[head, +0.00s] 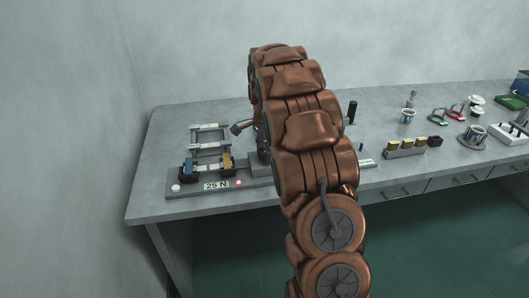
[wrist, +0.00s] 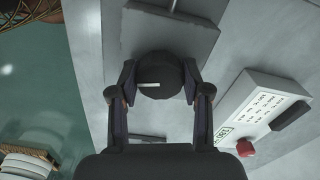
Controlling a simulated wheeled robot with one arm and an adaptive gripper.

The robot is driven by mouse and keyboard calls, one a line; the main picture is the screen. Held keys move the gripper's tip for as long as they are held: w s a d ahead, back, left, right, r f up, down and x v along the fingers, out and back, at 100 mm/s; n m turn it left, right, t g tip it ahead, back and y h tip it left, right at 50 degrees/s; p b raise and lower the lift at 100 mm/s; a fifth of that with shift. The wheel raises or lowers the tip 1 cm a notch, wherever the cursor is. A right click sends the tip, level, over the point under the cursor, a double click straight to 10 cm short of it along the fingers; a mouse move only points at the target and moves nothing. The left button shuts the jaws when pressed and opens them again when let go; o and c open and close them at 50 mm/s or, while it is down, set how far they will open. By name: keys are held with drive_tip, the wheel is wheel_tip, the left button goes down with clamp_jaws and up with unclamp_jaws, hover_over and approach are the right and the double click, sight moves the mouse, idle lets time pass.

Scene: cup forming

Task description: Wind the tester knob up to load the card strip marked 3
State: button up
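The tester (head: 250,181) stands at the left of the table in the head view. Its display (head: 216,185) reads 25 N, with a red light beside it. A pale card strip (head: 207,164) spans its blue and yellow clamps; its mark is too small to read. In the wrist view my gripper (wrist: 161,80) has a finger on either side of the dark round tester knob (wrist: 161,85), both pads against its rim. The knob has a white line on top. In the head view my arm hides the knob and my gripper.
More pale strips lie on a small rack (head: 210,136) behind the clamps. To the right are a block with yellow pieces (head: 404,150), cups (head: 407,117) and coloured tools.

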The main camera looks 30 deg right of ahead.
sight(264, 151)
drive_tip(key=o, duration=0.4)
wheel_tip(264, 151, up, 12)
idle(0.7)
idle(1.3)
